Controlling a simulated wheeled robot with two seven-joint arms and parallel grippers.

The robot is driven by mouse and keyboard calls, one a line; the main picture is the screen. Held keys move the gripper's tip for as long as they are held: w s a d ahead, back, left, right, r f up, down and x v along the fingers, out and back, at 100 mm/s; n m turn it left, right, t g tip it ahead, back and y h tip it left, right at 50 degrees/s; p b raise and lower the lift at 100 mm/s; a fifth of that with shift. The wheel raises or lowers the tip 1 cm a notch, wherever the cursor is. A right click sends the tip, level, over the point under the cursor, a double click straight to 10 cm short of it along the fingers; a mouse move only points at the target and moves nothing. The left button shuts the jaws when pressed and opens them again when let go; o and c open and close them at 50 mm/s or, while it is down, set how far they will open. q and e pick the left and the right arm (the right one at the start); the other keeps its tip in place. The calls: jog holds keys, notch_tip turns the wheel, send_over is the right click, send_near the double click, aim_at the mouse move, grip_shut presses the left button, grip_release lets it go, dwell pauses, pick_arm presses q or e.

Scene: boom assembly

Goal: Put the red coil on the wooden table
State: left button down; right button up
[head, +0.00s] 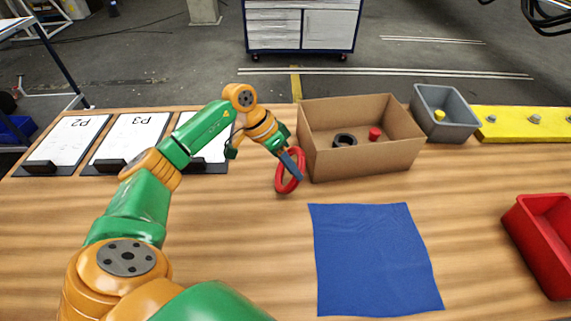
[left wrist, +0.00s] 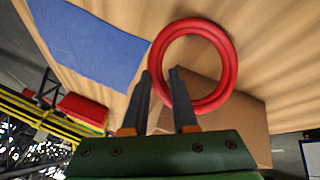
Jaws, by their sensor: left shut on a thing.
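The red coil (head: 279,176) is a thick red ring, held upright by my left gripper (head: 297,164) just left of the cardboard box. In the left wrist view the red coil (left wrist: 232,60) shows as a full ring, with the fingers of my left gripper (left wrist: 160,80) shut on its near left rim. The wooden table (head: 230,240) lies beneath it. I cannot tell whether the coil's lower edge touches the table. My right gripper is not in view.
The cardboard box (head: 370,162) holds a black ring (head: 345,140) and a small red part (head: 375,133). A blue cloth (head: 372,260) lies in front. A grey bin (head: 455,130), yellow board (head: 520,136) and red bin (head: 545,240) are at right. Clipboards (head: 130,138) lie at left.

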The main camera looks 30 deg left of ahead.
pick_arm(q)
jog(key=shift+d, duration=0.2)
jog(key=c, duration=0.7)
grip_release()
jog(key=shift+w+d, duration=0.35)
jog(key=shift+d, duration=0.05)
jog(key=shift+s+a, duration=0.15)
jog(key=shift+a, duration=0.05)
jog(key=shift+s+a+r, duration=0.1)
jog(key=shift+a+r, duration=0.1)
jog(key=shift+r, duration=0.05)
jog(key=v, duration=1.1)
jog(key=shift+d+r, duration=0.15)
jog(key=shift+r, duration=0.1)
